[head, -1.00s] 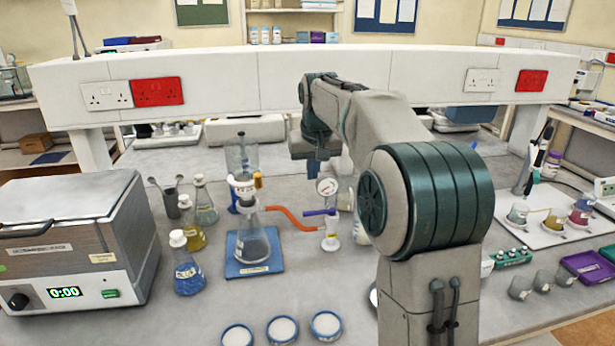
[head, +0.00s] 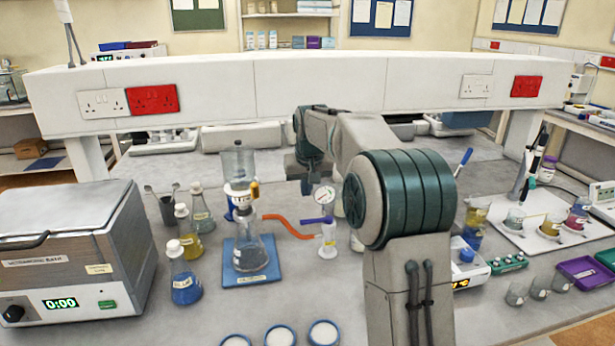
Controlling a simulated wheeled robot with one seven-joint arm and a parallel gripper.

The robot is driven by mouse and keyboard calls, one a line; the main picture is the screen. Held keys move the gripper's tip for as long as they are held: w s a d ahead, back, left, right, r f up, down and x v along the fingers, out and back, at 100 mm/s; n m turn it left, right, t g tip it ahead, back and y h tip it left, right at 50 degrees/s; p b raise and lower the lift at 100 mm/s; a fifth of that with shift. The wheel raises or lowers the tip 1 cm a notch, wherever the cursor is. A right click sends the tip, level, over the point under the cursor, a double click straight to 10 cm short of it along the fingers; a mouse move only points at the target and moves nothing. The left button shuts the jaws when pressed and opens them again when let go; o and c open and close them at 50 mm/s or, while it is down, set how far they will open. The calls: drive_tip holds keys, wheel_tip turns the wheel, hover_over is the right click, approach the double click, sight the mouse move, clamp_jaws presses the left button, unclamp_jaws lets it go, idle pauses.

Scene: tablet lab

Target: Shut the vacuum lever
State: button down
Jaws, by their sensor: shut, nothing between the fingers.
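The vacuum lever (head: 313,220) is a small purple-blue handle. It points left, roughly level, from a white and clear upright valve body (head: 328,240) below a round dial gauge (head: 324,196). An orange hose (head: 288,226) runs from the valve area to a filter flask (head: 250,252) on a blue base. My gripper (head: 306,187) is shut and empty. In the picture it is just above the lever and left of the gauge, apart from the lever; its depth relative to the lever is hard to tell. My forearm hides the area right of the gauge.
A metal water bath (head: 70,235) stands on the left. Several stoppered flasks (head: 185,275) stand between it and the filter flask. White-filled dishes (head: 280,333) lie at the front. A white tray with beakers (head: 530,230) is at the right.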

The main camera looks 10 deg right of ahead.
sight(316, 221)
drive_tip(key=shift+s+f, duration=0.4)
drive_tip(key=shift+f, duration=0.4)
drive_tip(key=shift+s+f, duration=0.4)
drive_tip(key=shift+f, duration=0.45)
drive_tip(key=shift+s+f, duration=0.4)
drive_tip(key=shift+f, duration=0.4)
drive_tip(key=shift+d, duration=0.1)
drive_tip(key=shift+s, duration=0.1)
